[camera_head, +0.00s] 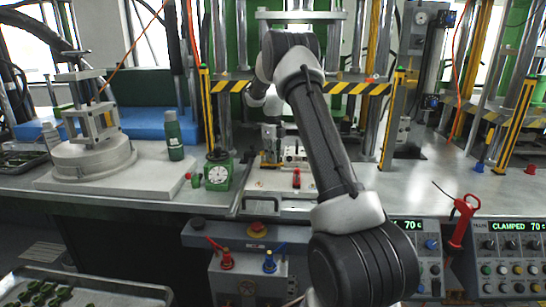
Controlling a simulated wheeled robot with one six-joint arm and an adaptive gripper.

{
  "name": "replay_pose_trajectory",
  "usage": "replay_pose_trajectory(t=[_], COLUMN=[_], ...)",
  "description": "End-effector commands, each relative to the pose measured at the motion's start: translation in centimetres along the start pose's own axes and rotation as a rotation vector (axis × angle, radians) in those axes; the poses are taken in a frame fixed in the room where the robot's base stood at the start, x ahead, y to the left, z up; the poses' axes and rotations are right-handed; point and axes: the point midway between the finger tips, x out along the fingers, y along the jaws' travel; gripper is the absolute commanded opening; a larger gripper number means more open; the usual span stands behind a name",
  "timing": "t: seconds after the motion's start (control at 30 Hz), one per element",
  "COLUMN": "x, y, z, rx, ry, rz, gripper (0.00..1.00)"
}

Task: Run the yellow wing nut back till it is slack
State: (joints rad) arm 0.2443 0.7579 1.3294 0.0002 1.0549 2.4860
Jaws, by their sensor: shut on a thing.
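My gripper (271,150) points down at the white mould fixture (296,154) on the bench, in the middle of the head view. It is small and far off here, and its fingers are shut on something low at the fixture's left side. A small yellowish part (264,157) shows at the fingertips, where the yellow wing nut appears to be. Its wings and its thread are too small to make out. My arm passes in front of the fixture's right side and hides part of it.
A red-handled part (297,178) stands in front of the fixture. A green dial gauge (217,172) and a green bottle (174,136) stand to the left. Yellow-black striped guards (232,87) frame the press. Bare bench (350,166) lies to the right.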

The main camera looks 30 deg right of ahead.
Motion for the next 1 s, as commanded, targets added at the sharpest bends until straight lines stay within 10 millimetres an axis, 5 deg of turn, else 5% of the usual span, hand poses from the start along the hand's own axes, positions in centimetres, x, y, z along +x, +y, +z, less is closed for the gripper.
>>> replay_pose_trajectory(t=[0.47,1.0], x=[-0.02,0.0], y=[0.0,-0.02], z=[0.03,0.03], rx=[-0.082,-0.541], ry=[-0.001,-0.001], rz=[-0.001,-0.001], gripper=[0.0,0.0])
